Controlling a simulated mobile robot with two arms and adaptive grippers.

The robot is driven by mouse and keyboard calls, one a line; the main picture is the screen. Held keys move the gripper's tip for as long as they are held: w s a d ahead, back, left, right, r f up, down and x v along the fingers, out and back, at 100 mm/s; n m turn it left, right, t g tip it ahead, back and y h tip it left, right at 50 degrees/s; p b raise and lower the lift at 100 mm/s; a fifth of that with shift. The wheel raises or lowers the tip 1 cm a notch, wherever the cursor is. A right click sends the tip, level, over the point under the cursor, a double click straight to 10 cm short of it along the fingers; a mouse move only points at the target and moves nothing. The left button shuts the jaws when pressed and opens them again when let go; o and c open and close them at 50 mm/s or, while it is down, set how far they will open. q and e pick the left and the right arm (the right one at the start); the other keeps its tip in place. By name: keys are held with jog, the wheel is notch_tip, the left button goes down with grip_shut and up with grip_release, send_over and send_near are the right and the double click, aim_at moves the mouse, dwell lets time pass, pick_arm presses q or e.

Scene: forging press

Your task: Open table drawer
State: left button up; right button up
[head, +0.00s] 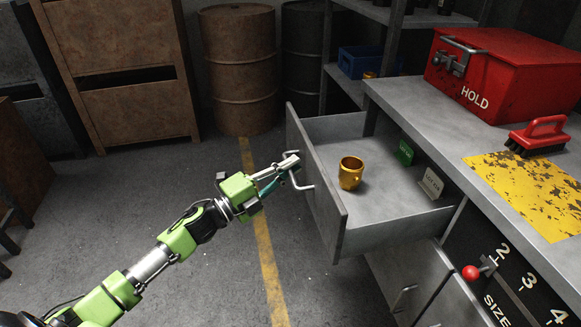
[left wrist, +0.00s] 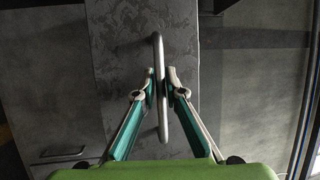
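The grey table drawer (head: 325,195) stands pulled well out from the table in the head view, its inside showing. Its bent metal handle (head: 307,186) is on the outer face of the front panel. My left gripper (head: 291,169) is at this handle, outside the drawer. In the left wrist view the handle bar (left wrist: 161,115) runs up and down between the two fingertips (left wrist: 162,88), which are closed around it. My right gripper is not in view.
A red HOLD box (head: 515,75) and a red-handled brush (head: 541,134) stand on the tabletop (head: 440,115). Barrels (head: 238,70) stand behind. Floor left of the drawer is clear.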

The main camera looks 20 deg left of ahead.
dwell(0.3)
pick_arm(q)
jog(key=v, duration=1.2)
dwell(0.3)
